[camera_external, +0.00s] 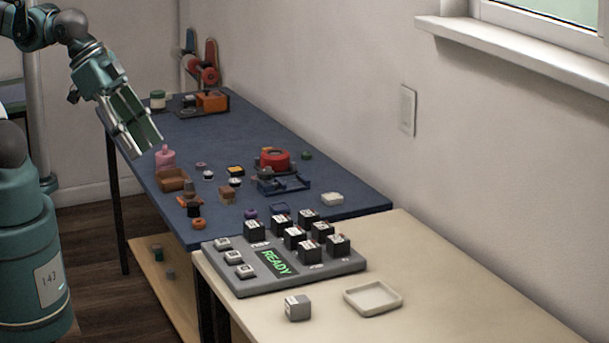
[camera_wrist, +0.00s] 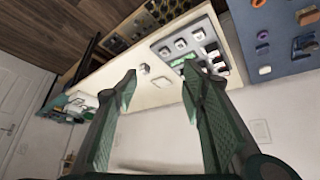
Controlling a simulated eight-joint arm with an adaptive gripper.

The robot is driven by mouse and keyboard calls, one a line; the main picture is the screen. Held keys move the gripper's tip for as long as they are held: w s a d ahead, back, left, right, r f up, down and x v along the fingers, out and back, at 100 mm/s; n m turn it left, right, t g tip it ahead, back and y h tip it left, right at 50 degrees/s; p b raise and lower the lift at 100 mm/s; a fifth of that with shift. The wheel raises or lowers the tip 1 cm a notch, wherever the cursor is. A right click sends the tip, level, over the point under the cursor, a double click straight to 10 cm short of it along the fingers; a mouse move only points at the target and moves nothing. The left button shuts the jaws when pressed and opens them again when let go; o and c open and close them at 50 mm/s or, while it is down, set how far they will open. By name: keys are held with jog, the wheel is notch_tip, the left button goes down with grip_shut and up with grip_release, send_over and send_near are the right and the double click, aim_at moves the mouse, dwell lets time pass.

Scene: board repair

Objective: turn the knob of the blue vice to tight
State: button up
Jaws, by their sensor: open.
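The blue vice (camera_external: 283,183) lies on the dark blue mat of the far table, in front of a round red object (camera_external: 274,160). It is small here, and I cannot make out its knob or how far it is turned. In the wrist view a dark blue shape that looks like the vice (camera_wrist: 304,46) shows at the far right edge. My gripper (camera_external: 146,146) is open and empty, in the air above the left edge of the blue table, left of the vice and apart from it. In the wrist view its two fingers (camera_wrist: 160,82) stand wide apart.
A grey console (camera_external: 288,280) reading READY with several black blocks stands on the beige table. A grey cube (camera_external: 297,307) and a shallow tray (camera_external: 373,298) lie before it. A pink bottle (camera_external: 165,158), a brown box (camera_external: 173,180) and several small parts lie left of the vice.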

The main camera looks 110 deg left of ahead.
jog(key=w+a+r+n+g+y+p, duration=0.1)
jog(key=w+a+n+g+p, duration=0.1)
jog(key=w+a+n, duration=0.75)
jog(key=n+g+h+p, duration=0.1)
jog(key=n+g+p, duration=0.5)
jog(key=n, duration=1.3)
send_over(265, 171)
jog(key=shift+t, duration=0.6)
jog(key=f, duration=1.6)
jog(key=shift+w+d+f, duration=0.25)
jog(key=shift+f, duration=0.05)
jog(key=shift+s+a+f, duration=0.2)
jog(key=shift+a+f, duration=0.05)
jog(key=shift+a, duration=0.05)
jog(key=shift+f, duration=3.9)
jog(key=c, duration=0.9)
